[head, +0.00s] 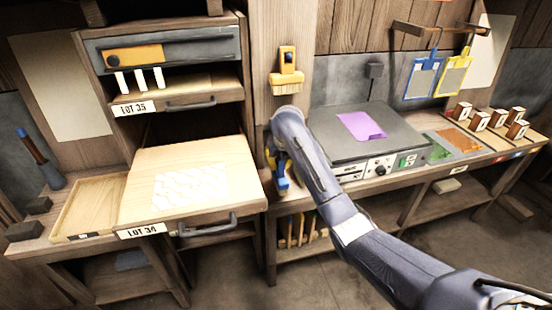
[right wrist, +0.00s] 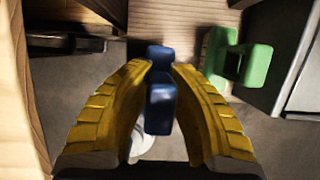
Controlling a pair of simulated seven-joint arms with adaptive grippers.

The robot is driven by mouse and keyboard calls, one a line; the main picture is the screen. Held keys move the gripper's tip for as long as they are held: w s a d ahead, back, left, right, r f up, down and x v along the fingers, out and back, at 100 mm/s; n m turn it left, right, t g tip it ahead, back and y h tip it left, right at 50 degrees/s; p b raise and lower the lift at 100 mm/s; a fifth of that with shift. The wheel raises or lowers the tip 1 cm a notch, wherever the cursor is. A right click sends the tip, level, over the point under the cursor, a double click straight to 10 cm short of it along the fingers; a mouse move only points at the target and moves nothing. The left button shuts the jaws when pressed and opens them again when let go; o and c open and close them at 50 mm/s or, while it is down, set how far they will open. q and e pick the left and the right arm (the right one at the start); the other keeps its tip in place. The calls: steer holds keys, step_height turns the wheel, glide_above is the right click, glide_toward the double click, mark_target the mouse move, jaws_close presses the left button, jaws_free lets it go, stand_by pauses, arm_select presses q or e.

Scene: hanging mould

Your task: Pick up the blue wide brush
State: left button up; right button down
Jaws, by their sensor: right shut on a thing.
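The blue wide brush (head: 282,184) is at the front edge of the bench, just below the wooden post. My right gripper (head: 279,165) is on it, with its arm coming in from the lower right and hiding part of it. In the right wrist view the yellow fingers of my right gripper (right wrist: 160,72) are closed on both sides of the blue brush (right wrist: 159,108). Its bristles are not clear there. I cannot tell whether it touches the bench. My left gripper is not in view.
A green brush-like piece (right wrist: 238,58) stands close beside the right gripper. A yellow brush (head: 287,72) hangs on the post above. A grey hotplate-like unit (head: 345,150) stands to the right. An open drawer (head: 150,215) marked LOT 36 juts out at left.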

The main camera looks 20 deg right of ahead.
steer(key=s, duration=1.3)
steer(key=shift+s, duration=0.25)
steer(key=shift+a, duration=0.1)
steer(key=c, duration=1.8)
jaws_free()
jaws_close()
